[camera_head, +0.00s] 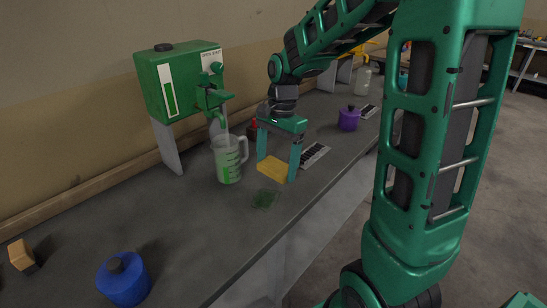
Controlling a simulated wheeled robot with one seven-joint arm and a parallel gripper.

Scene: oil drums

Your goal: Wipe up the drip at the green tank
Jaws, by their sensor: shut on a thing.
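The green tank (178,82) stands on grey legs at the back left of the bench, its tap (213,95) above a clear measuring jug (228,160). The jug has green marks and green liquid low in it. A dark green drip puddle (265,199) lies on the bench in front of the jug, to its right. My gripper (275,168) is shut on a yellow sponge (273,168), held just behind the puddle. I cannot tell whether the sponge touches the bench.
A blue canister (124,279) and a brush-like block with a tan top (22,256) stand at the front left. A purple canister (348,119) and a keyboard-like striped card (313,155) are to the right. The bench front between the blue canister and puddle is clear.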

